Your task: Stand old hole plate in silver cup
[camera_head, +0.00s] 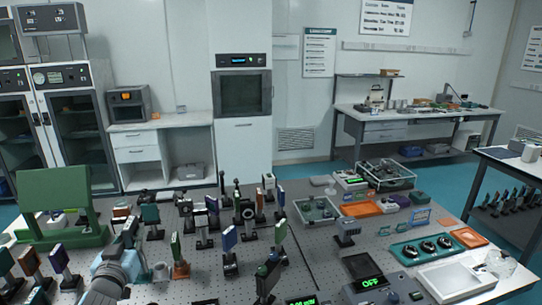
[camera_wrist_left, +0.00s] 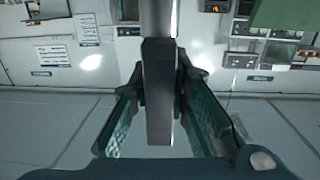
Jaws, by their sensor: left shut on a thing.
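My left gripper (camera_head: 126,236) is at the left of the optical table, with its arm coming up from the lower left. In the left wrist view my left gripper (camera_wrist_left: 160,105) has its two green ribbed fingers closed on a long grey metallic plate (camera_wrist_left: 159,85), which looks like the hole plate. The plate is seen nearly edge-on, and no holes show. In the head view the plate is hard to make out among the mounts. My right gripper is not in view.
Several post-mounted optics (camera_head: 229,240) crowd the table's middle and left. A green stand (camera_head: 62,200) is at the back left. A clear tray (camera_head: 318,209), a teal tray (camera_head: 425,248) and a meter reading OFF (camera_head: 368,283) occupy the right side.

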